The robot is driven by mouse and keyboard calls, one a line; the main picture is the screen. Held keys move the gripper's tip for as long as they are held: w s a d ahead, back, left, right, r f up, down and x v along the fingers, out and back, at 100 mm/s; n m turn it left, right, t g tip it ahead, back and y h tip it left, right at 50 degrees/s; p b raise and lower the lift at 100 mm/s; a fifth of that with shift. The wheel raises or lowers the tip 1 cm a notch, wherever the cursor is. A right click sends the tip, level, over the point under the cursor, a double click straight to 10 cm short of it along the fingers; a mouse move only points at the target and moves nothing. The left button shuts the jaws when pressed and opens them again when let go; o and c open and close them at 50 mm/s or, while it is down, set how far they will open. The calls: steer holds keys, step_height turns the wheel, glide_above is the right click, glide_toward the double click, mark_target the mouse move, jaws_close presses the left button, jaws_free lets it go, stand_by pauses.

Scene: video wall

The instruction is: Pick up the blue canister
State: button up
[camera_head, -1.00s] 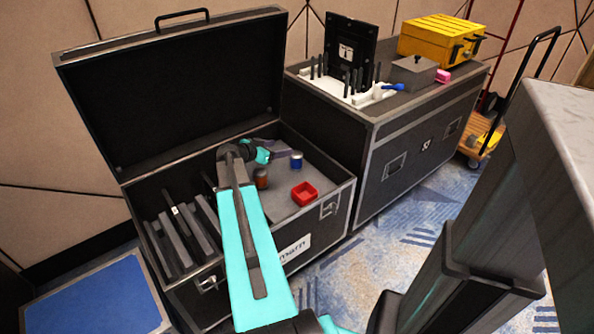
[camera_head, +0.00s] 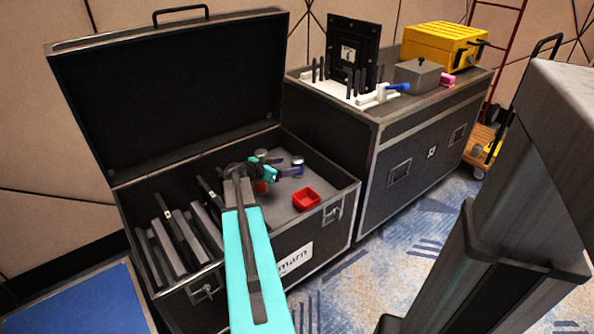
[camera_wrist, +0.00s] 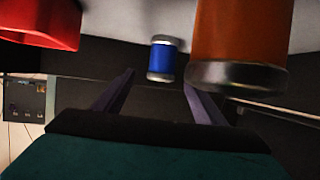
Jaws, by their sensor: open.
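The blue canister (camera_head: 298,162) has a grey end and stands on the grey surface inside the open black case. In the head view my gripper (camera_head: 287,171) is right beside it and partly hides it. In the wrist view the blue canister (camera_wrist: 161,62) shows between my two open fingers (camera_wrist: 158,80), beyond their tips. The fingers look empty. I cannot tell whether they touch it.
An orange-brown canister (camera_wrist: 240,45) is close to the right finger in the wrist view; my arm partly hides it in the head view (camera_head: 260,187). A red open box (camera_head: 306,199) sits near the case's front edge (camera_head: 335,197). Dark upright panels (camera_head: 170,240) fill the case's left part.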

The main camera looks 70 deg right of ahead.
mark_target(292, 163)
steer(key=shift+x, duration=1.15)
steer(key=shift+d+f+b, duration=0.1)
steer(key=shift+d+b, duration=0.05)
steer(key=shift+b, duration=0.15)
steer(key=shift+b+x, duration=0.7)
steer(key=shift+x, duration=1.8)
steer(key=shift+w, duration=0.1)
steer(key=c, duration=1.2)
